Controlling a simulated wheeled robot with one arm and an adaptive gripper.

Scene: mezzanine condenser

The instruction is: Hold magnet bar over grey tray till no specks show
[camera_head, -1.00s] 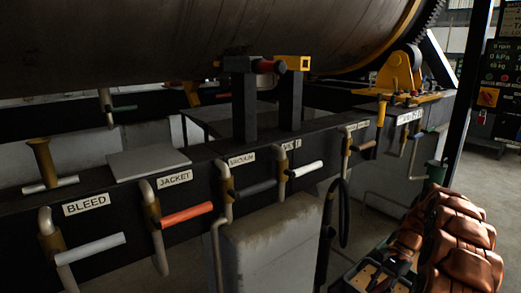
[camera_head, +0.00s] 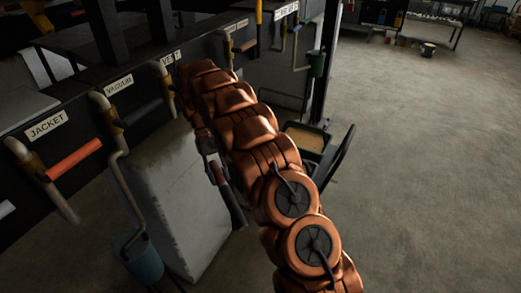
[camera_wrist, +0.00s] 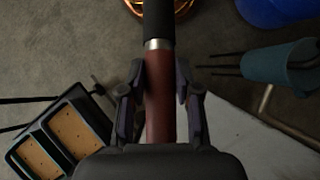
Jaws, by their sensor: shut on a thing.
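My gripper (camera_wrist: 160,95) is shut on the magnet bar (camera_wrist: 159,65), which has a red-brown shaft, a silver collar and a black end. In the head view the bar (camera_head: 232,203) slants beside my copper-coloured arm, with my gripper (camera_head: 213,165) around it. Two dark-rimmed trays lie side by side at lower left in the wrist view, the greyer one (camera_wrist: 104,144) and a greenish one (camera_wrist: 11,158). Both hold tan material with small dark specks. The bar is to the right of both trays, not over them. In the head view my arm partly hides a tan-filled tray (camera_head: 322,129).
A pale block (camera_head: 185,200) stands by the black frame with labelled valve handles (camera_head: 75,158). A blue bucket (camera_head: 140,262) hangs under a pipe; a green bucket (camera_head: 317,63) hangs by the post. Open concrete floor (camera_head: 430,170) lies to the right.

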